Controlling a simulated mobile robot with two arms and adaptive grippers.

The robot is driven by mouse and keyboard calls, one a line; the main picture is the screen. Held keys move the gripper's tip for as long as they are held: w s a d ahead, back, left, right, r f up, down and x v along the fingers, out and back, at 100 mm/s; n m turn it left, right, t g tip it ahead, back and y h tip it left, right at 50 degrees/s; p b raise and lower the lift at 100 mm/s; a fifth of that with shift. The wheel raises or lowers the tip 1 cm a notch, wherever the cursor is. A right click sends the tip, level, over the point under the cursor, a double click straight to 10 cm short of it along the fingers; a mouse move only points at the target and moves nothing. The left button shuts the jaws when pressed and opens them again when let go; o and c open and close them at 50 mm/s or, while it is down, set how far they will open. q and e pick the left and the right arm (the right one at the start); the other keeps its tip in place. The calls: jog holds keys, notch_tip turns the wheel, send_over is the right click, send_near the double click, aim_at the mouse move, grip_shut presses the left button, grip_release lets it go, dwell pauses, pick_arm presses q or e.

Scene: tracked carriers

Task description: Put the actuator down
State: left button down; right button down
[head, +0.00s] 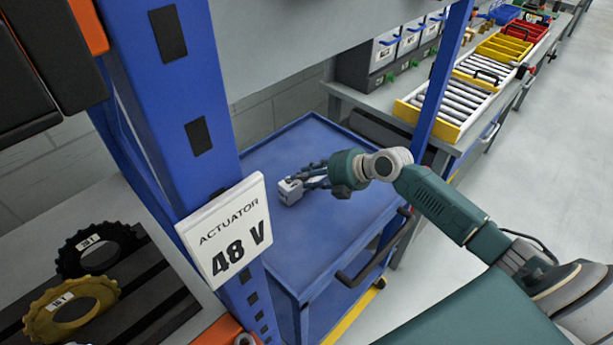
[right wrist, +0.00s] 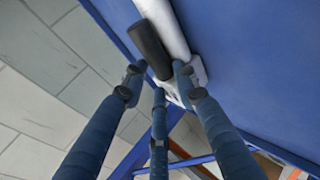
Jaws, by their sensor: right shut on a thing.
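The actuator (head: 290,190) is a small light grey block in the head view, over the blue top of a cart (head: 335,222). My right gripper (head: 314,178) reaches in from the right and is shut on it. In the right wrist view the actuator (right wrist: 180,38) shows a white body with a black cylinder, and the fingers of my right gripper (right wrist: 163,86) close around its near end. The blue surface is close beside it; I cannot tell whether the actuator touches it. My left gripper is not in view.
A blue post (head: 185,110) bears a sign (head: 228,228) reading "ACTUATOR 48 V". Gear-like parts (head: 75,305) lie on a dark rack at lower left. A roller bench (head: 465,90) stands behind the cart. The rest of the cart top is bare.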

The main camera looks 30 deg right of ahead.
jog(key=c, duration=1.3)
grip_release()
jog(key=shift+f, duration=0.2)
jog(key=b+v, duration=0.1)
jog(key=v, duration=1.1)
jog(key=shift+b, duration=0.4)
